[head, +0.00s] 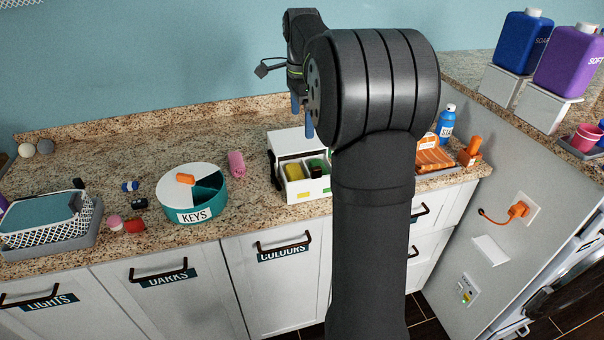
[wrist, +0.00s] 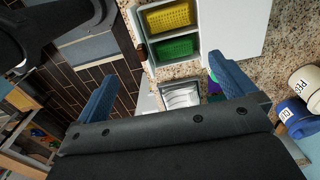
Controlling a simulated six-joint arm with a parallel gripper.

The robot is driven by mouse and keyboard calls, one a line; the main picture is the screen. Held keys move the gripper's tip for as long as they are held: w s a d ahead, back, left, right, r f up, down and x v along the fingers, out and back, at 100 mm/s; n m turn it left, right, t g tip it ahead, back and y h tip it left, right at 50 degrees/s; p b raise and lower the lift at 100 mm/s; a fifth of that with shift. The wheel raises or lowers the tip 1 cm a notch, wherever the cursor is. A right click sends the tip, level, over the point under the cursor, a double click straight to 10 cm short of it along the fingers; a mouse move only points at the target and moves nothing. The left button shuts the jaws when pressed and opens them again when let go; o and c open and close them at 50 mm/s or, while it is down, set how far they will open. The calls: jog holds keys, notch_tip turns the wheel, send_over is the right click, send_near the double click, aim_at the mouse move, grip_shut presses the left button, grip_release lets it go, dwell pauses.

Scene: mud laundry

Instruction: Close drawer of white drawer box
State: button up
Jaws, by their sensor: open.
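The white drawer box (head: 292,142) stands on the granite counter, left of my arm in the head view. Its drawer (head: 311,188) is pulled out toward the front, showing a yellow item and a green item inside. In the wrist view the box (wrist: 235,28) is at the top, with the open drawer (wrist: 145,45) holding a yellow basket (wrist: 168,16) and a green basket (wrist: 177,47). My gripper (head: 302,112) is open and empty, its blue fingers pointing down above the box. In the wrist view my gripper (wrist: 168,88) appears apart from the drawer.
A round teal KEYS container (head: 193,206) and a pink item (head: 236,163) are left of the box. An orange striped stack (head: 434,153) and a blue bottle (head: 447,122) are to the right. A white basket (head: 52,223) is far left. Counter behind the KEYS container is clear.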

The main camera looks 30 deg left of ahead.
jog(key=shift+r, duration=0.75)
